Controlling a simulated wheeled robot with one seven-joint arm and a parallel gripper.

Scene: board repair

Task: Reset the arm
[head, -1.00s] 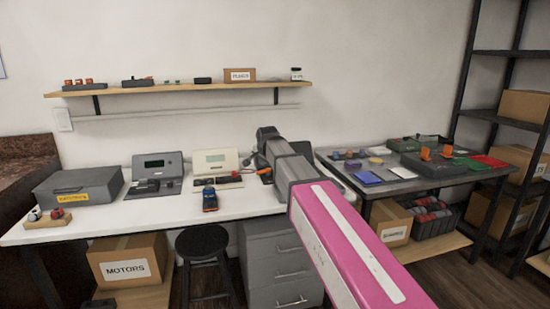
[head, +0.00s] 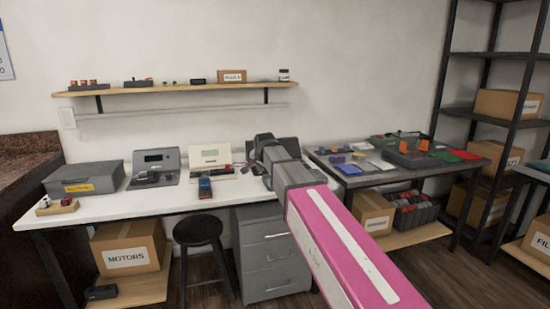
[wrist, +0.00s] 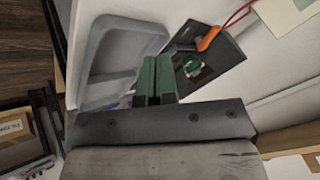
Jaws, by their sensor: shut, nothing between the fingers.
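My arm, pink and grey, reaches forward from the lower right of the head view over the gap between the white bench (head: 120,206) and the dark table (head: 362,181). In the wrist view my gripper (wrist: 155,62) shows as two green-grey fingers pressed together, with nothing between them. In the head view the fingers are hidden behind the arm. Below the fingers in the wrist view are a grey moulded tray (wrist: 95,60) and a dark plate (wrist: 222,57) with a small green board (wrist: 193,67) and an orange-handled tool (wrist: 208,38) on it.
A grey toolbox (head: 84,180), two bench devices (head: 154,167) (head: 211,157) and a blue handheld meter (head: 205,188) stand on the white bench. A wall shelf (head: 180,88) hangs above. A black stool (head: 200,231) and grey drawers (head: 270,262) stand below. A tall rack (head: 484,115) is at right.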

